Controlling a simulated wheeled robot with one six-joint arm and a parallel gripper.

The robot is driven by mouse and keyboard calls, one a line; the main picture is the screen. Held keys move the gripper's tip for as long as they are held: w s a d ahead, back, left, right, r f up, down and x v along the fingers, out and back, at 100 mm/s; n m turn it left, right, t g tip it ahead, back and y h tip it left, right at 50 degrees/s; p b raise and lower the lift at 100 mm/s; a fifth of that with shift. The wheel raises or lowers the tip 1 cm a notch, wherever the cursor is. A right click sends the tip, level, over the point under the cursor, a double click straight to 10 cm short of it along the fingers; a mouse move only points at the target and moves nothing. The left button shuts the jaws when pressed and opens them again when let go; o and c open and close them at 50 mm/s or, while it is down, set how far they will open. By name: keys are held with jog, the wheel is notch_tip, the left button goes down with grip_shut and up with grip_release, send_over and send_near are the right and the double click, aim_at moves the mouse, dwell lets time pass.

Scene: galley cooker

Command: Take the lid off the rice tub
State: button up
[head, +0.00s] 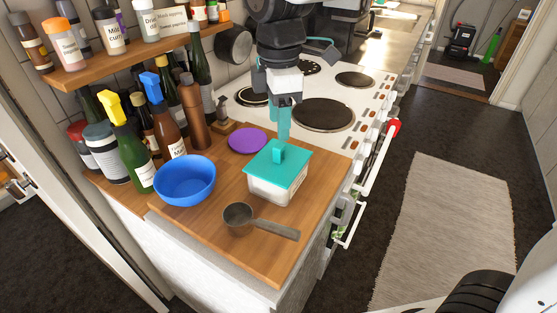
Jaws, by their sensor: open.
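The rice tub (270,192) is a whitish square container on the wooden counter. Its teal lid (291,170) sits on top, with an upright teal handle tab near the middle. My gripper (283,138) has teal fingers pointing down, just above or behind the lid's handle in the head view. The fingers are open, seen nearly edge-on. I cannot tell whether they touch the handle.
A blue bowl (185,180) stands left of the tub, and a purple disc (248,140) lies behind it. A metal scoop (250,220) lies in front. Several bottles (130,150) crowd the back left. The stove (335,100) is behind.

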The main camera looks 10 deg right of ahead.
aim_at(278, 146)
jog(key=shift+w+a+f, duration=0.1)
jog(key=shift+a+f, duration=0.1)
jog(key=shift+f, duration=0.2)
notch_tip(278, 146, down, 7)
jog(key=shift+d, duration=0.15)
jog(key=shift+w, duration=0.1)
jog(key=shift+c, duration=0.3)
jog(key=c, duration=1)
